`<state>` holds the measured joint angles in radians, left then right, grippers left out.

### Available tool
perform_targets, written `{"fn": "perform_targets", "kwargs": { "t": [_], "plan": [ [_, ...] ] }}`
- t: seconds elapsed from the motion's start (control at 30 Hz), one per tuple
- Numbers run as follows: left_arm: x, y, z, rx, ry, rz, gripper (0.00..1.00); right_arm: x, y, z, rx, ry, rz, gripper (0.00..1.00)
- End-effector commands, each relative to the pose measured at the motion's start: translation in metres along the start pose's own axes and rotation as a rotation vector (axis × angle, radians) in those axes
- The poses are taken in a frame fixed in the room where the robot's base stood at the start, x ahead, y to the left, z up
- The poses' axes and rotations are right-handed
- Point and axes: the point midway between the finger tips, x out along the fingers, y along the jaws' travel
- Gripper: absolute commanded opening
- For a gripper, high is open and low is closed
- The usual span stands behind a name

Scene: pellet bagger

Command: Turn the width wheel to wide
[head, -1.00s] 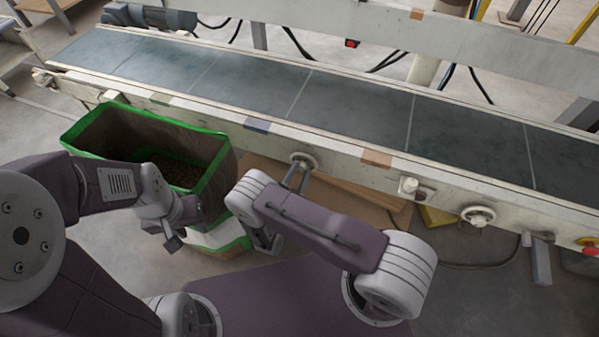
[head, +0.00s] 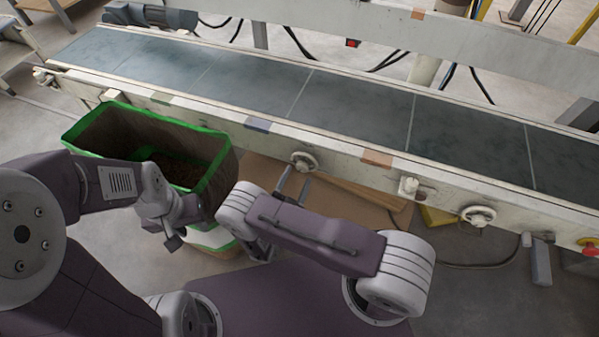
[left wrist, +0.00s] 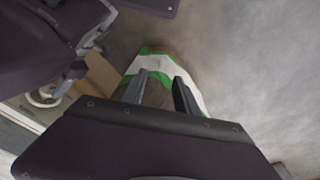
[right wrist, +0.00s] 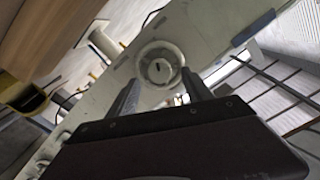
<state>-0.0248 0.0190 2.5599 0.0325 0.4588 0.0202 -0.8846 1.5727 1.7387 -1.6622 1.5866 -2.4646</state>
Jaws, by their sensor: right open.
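A pale round handwheel (head: 304,161) sits on the front rail of the conveyor, and a second one (head: 478,215) sits further right. I cannot read which is the width wheel. My right gripper (head: 294,184) is open, its fingers pointing at the nearer handwheel from just below and in front. In the right wrist view this wheel (right wrist: 160,65) lies beyond and between the open fingers (right wrist: 158,90), apart from them. My left gripper (head: 176,236) hangs beside the green-edged bag. In the left wrist view its fingers (left wrist: 160,90) are apart and empty.
The conveyor belt (head: 250,82) runs across the back. A green-edged bag (head: 218,170) of brown pellets stands at left, close to my left arm. Cardboard (head: 350,205) lies below.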

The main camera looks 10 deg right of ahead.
Motion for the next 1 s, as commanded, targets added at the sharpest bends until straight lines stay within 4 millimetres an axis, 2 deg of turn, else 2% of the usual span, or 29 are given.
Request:
{"fn": "perform_targets", "kwargs": {
  "t": [0.1,0.2,0.33,0.87,0.97,1.0],
  "plan": [
    [0.000,0.000,0.000,0.000,0.000,0.000,0.36,-0.028,-0.001,0.001,0.000,-0.004,-0.006,0.59],
    [0.001,0.000,0.000,0.000,0.000,0.000,0.36,-0.045,-0.001,0.001,0.001,-0.003,-0.004,0.59],
    [0.002,0.000,0.000,0.000,0.000,0.000,0.36,-0.057,0.000,0.001,0.001,-0.001,-0.001,0.59],
    [0.002,0.000,0.000,0.000,0.000,0.000,0.36,-0.059,0.000,0.000,0.001,0.000,0.001,0.59],
    [-0.001,0.000,0.000,0.000,0.000,0.000,0.36,-0.049,0.003,-0.007,0.008,0.017,0.033,0.59],
    [-0.004,0.000,0.000,0.000,0.000,0.000,0.36,-0.038,-0.003,-0.017,0.042,0.035,0.070,0.59]
  ]
}}
